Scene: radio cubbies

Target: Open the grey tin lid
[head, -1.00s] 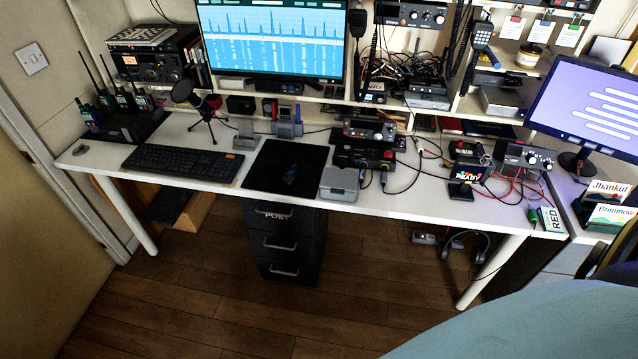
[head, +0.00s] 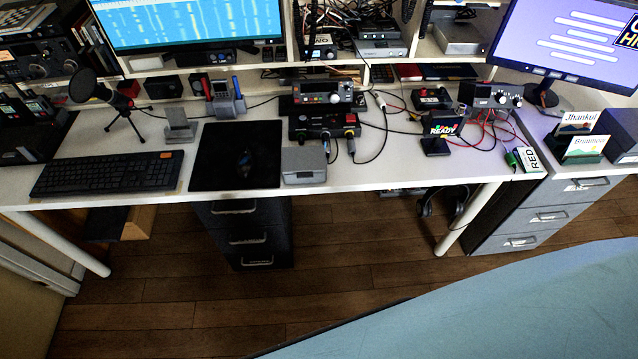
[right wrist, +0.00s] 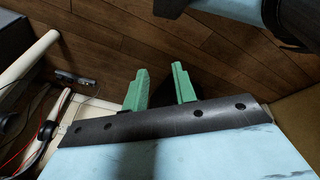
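The grey tin (head: 304,172) is a small flat box on the white desk, near its front edge and just right of the black mat. Its lid looks closed. Neither gripper is near it in the head view. My right gripper (right wrist: 160,70) shows only in the right wrist view. Its two green fingers are apart with nothing between them, and wooden floor shows beyond. My left gripper is in neither current view.
The black mat (head: 236,172) and keyboard (head: 108,172) lie left of the tin. Radio boxes (head: 324,124) with cables stand behind it. A drawer unit (head: 245,235) is under the desk. A large pale blue surface (head: 500,310) covers the lower right.

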